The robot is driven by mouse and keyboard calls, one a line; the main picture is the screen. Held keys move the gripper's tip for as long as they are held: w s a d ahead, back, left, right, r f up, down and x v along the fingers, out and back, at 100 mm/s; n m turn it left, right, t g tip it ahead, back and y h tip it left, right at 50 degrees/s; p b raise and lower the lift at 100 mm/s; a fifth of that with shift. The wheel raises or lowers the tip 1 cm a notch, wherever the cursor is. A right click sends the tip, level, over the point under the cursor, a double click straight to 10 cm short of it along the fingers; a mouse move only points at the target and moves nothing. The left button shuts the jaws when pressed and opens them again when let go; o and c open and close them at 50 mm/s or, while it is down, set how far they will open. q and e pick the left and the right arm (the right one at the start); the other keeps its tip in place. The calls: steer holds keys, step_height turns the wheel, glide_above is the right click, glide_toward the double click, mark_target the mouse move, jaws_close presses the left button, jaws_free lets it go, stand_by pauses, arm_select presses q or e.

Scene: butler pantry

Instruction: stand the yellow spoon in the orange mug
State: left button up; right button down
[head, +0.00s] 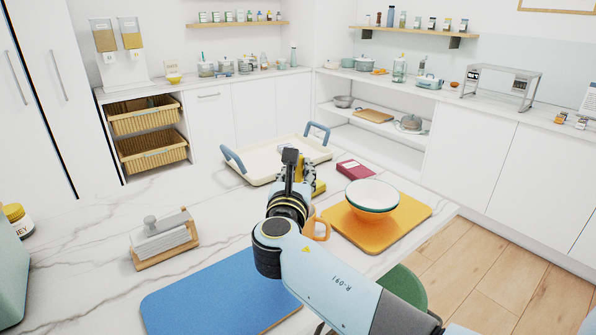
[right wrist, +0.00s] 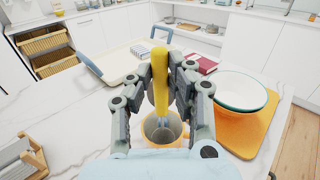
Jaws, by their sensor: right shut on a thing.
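My right gripper (head: 302,180) is above the marble counter, and its two fingers (right wrist: 160,68) are closed on the yellow spoon (right wrist: 160,88). The spoon is roughly upright in the right wrist view, and a bit of its yellow (head: 319,187) shows beside the gripper in the head view. The orange mug (head: 319,230) is largely hidden behind my arm. In the right wrist view the mug's grey inside (right wrist: 161,130) shows under the spoon's lower end. I cannot tell whether that end is inside the mug or above it. My left gripper is not in view.
A white bowl (head: 372,195) stands on an orange mat (head: 415,213) right of the mug. A cream tray (head: 262,166) with blue handles and a dark red book (head: 355,169) lie behind. A blue mat (head: 215,295) and a napkin holder (head: 165,240) are at the left.

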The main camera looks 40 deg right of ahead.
steer(key=c, duration=1.1)
jaws_free()
steer(key=shift+c, duration=0.2)
steer(key=shift+a, duration=0.1)
steer(key=v, duration=0.7)
steer(key=shift+s+a, duration=0.1)
steer(key=shift+s, duration=0.05)
